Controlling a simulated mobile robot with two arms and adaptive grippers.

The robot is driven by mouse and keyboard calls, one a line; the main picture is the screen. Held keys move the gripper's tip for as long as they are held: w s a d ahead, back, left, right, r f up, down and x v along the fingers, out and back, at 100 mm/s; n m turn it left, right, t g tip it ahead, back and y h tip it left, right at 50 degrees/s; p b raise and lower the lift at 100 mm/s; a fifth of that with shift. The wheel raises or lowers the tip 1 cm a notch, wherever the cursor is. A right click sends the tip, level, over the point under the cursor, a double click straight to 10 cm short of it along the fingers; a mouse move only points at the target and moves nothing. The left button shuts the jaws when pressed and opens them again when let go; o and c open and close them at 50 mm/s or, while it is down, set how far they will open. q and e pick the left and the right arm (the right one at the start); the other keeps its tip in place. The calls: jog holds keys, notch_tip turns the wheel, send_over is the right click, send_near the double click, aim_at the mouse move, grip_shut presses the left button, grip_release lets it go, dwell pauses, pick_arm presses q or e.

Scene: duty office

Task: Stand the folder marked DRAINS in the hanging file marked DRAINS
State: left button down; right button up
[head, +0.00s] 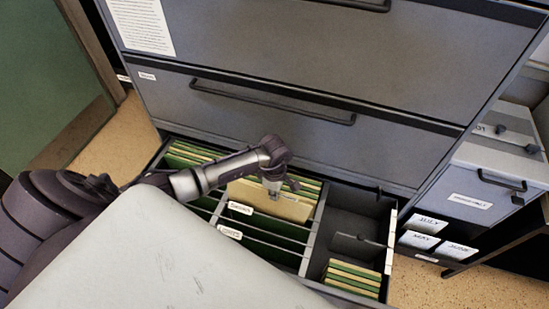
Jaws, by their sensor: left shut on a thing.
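The open bottom drawer (310,240) of the grey cabinet holds green hanging files in rows. My left gripper (272,187) points down over its middle section and is shut on the top edge of a tan folder (292,207). The folder is roughly upright, with its lower part hidden behind the files in front. I cannot read a mark on it. A white tab (240,208) stands just in front of the folder, and another white tab (229,232) is nearer to me; their lettering is too small to read surely. My right gripper is not in view.
Several tan folders in green files stand at the left (190,152) of the drawer, and more at the front right (353,275). A bare metal section (350,222) lies right of the middle. The closed drawer front (270,115) rises close behind my arm.

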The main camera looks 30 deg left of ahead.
pick_arm(q)
jog(key=shift+f+b, duration=4.2)
jog(key=shift+f, duration=0.55)
jog(key=c, duration=1.2)
grip_release()
jog(key=shift+r, duration=0.1)
notch_tip(320, 180, up, 7)
jog(key=p, duration=0.5)
send_over(274, 206)
jog(key=shift+w, duration=0.15)
jog(key=shift+f, duration=0.2)
